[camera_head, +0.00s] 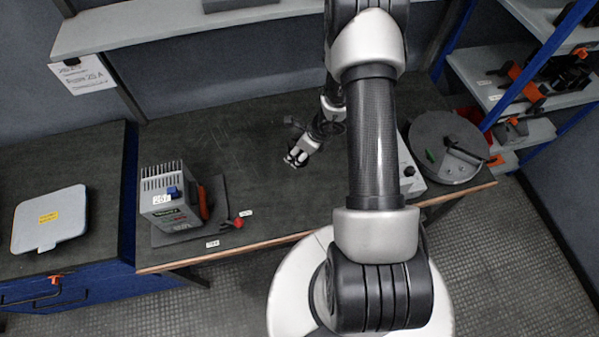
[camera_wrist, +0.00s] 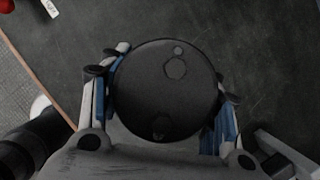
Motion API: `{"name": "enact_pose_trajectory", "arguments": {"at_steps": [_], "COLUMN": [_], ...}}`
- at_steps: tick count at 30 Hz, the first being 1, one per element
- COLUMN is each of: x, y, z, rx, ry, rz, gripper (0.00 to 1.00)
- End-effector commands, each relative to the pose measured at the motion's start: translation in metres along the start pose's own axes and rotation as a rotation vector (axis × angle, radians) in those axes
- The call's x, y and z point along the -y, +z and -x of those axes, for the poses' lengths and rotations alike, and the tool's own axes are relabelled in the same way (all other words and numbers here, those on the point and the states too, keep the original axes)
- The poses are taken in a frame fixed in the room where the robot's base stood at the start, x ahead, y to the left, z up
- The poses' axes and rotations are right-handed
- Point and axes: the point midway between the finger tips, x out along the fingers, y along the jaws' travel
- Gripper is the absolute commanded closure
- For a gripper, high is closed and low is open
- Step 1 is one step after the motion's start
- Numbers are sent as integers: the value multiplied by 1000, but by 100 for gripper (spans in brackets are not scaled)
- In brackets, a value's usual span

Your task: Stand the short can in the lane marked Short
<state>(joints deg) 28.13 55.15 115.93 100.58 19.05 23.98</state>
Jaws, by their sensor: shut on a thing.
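My gripper (camera_head: 297,157) is over the middle of the dark bench in the head view. In the wrist view my gripper (camera_wrist: 163,95) has its blue-padded fingers on either side of a dark round-topped can (camera_wrist: 165,90), shut on it. The can's top has small round marks. Its height and its base are hidden from above, so I cannot tell whether it touches the bench. In the head view the can is too small and covered to make out. I cannot make out a lane marked Short in either view.
A round dark turntable (camera_head: 435,130) and a pale box (camera_head: 407,165) are at the right. The bench between is largely clear.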

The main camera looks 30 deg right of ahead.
Motion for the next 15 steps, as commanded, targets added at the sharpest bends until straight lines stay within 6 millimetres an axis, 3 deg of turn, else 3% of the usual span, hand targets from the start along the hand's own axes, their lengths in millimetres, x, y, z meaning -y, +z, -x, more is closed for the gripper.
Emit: {"name": "enact_pose_trajectory", "arguments": {"at_steps": [1,6,15], "x": [0,0,1], "y": [-7,-20,-28], "z": [-17,-49,-70], "rx": [0,1,3], "ry": [1,0,-1], "rz": [-2,0,1], "gripper": [85,85,85]}}
